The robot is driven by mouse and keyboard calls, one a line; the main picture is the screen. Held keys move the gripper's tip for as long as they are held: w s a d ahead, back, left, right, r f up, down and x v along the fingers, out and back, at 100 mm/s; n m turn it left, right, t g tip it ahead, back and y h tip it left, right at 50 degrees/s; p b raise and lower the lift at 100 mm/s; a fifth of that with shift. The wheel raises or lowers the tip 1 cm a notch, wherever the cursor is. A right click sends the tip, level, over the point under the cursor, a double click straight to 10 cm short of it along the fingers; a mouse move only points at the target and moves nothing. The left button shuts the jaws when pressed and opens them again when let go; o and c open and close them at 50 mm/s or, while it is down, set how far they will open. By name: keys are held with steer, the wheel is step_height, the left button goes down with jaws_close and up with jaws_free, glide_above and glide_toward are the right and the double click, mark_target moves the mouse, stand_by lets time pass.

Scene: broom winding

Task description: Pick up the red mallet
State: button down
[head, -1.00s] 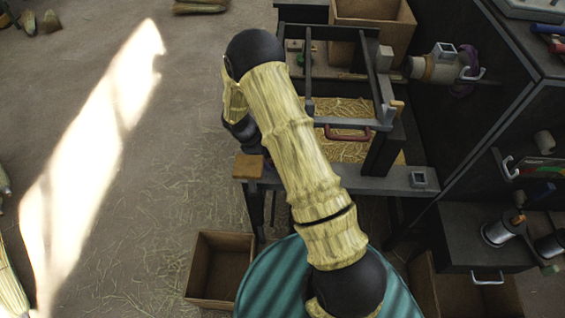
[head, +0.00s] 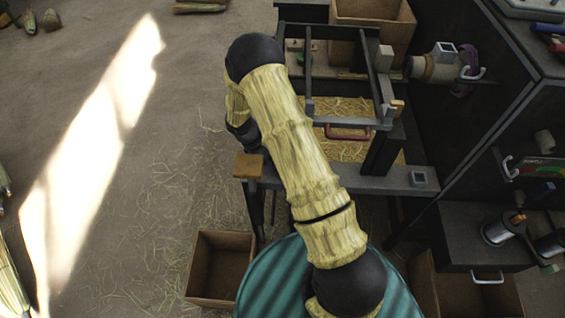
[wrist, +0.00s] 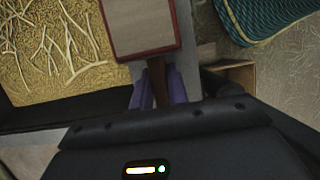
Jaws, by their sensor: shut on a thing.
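In the wrist view a mallet shows its blocky head (wrist: 140,30), with a tan-grey face and dark red edges. Its dark brown handle (wrist: 157,82) runs down from the head between the purple fingers of my gripper (wrist: 157,92). My gripper is shut on the handle, with the head just beyond the fingertips. The mallet is over the grey bench bar beside the straw tray; I cannot tell whether it touches the bar. In the head view my arm hides the mallet and the fingers.
The grey bench bar (head: 375,185) has a small wooden block (head: 249,166) at its left end. A straw-filled tray (head: 347,150) lies behind it under a dark frame. A teal ribbed drum (head: 270,285) and an open box (head: 218,267) stand in front. The floor at left is open.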

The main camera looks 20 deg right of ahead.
steer(key=shift+r, duration=0.1)
steer(key=shift+r, duration=0.55)
step_height(320, 180, up, 2)
steer(key=shift+r, duration=0.15)
steer(key=w+a+b, duration=0.1)
steer(key=w+a, duration=0.2)
steer(key=a, duration=0.5)
steer(key=w+a+b, duration=0.1)
steer(key=w+a, duration=0.3)
steer(key=a, duration=0.4)
steer(key=shift+a+b, duration=0.3)
steer(key=c, duration=2.1)
jaws_free()
jaws_close()
